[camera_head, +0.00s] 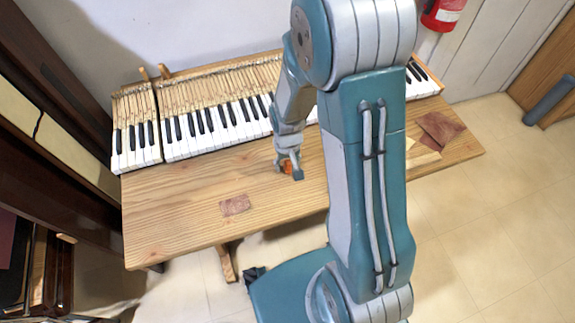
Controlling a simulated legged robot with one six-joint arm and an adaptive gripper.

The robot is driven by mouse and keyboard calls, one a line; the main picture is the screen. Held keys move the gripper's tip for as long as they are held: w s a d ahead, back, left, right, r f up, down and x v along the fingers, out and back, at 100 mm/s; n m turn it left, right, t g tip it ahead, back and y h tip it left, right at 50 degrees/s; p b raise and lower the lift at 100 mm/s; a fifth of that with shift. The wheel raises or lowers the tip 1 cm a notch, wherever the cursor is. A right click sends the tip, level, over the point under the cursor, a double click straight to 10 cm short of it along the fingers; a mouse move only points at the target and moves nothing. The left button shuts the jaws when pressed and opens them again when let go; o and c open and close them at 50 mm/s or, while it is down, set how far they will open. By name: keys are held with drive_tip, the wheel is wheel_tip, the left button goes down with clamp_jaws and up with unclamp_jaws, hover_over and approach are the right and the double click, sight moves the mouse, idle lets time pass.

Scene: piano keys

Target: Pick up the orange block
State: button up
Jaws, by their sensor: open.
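The orange block (287,167) is small and sits on the wooden table, in front of the piano keys. My gripper (289,172) is at the block, pointing down, with its fingers open. The fingers and the wrist cover part of the block. I cannot tell whether the fingers touch it.
The wooden table (180,215) carries a piano keyboard (215,125) along its back edge. A reddish-brown flat piece (235,205) lies at the front left, and another (440,127) lies at the right near a pale wood piece (423,159). The left tabletop is mostly clear.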

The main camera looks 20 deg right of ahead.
clamp_jaws()
idle(0.4)
